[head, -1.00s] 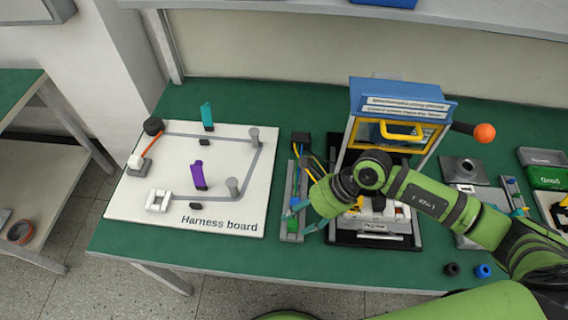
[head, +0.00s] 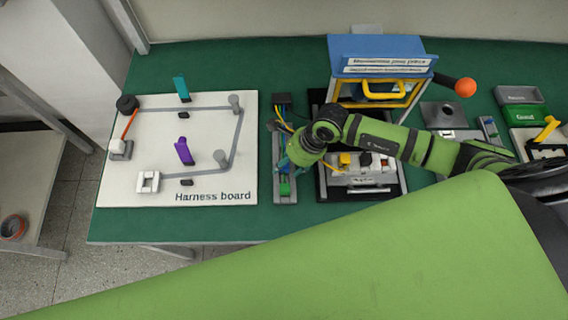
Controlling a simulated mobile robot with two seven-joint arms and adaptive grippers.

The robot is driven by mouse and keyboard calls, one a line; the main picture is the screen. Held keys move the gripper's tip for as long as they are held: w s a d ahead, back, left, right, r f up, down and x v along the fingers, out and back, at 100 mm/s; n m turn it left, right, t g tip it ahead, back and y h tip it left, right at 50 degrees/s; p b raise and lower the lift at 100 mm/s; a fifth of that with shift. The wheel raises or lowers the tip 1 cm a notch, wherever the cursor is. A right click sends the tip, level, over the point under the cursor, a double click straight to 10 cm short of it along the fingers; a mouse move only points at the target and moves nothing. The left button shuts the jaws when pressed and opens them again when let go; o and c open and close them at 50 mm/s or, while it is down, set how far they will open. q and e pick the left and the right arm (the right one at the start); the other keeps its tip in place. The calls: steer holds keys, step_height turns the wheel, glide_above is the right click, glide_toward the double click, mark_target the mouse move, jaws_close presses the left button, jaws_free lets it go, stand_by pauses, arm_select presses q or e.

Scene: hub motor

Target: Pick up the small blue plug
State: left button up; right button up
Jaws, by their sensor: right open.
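My right gripper (head: 286,166) points down over the narrow grey tray (head: 285,200) left of the press. It is open, but its fingers are small and partly blurred against the tray. A small blue patch shows at the fingertips; I cannot tell whether it is the blue plug or part of the gripper. A green piece (head: 285,188) lies in the tray just in front of the fingers. The small blue round piece near the table's front right edge is now hidden behind a large green part of my own body. My left gripper is not in view.
The white harness board (head: 225,180) with pegs and purple and teal clips (head: 183,150) lies to the left. The blue-topped press (head: 378,50) with its yellow handle (head: 385,92) stands behind my right arm. A green bin (head: 530,113) is at the right.

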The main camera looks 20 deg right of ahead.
steer(key=shift+f, duration=0.1)
steer(key=shift+c, duration=0.4)
steer(key=c, duration=0.8)
steer(key=shift+c, duration=0.2)
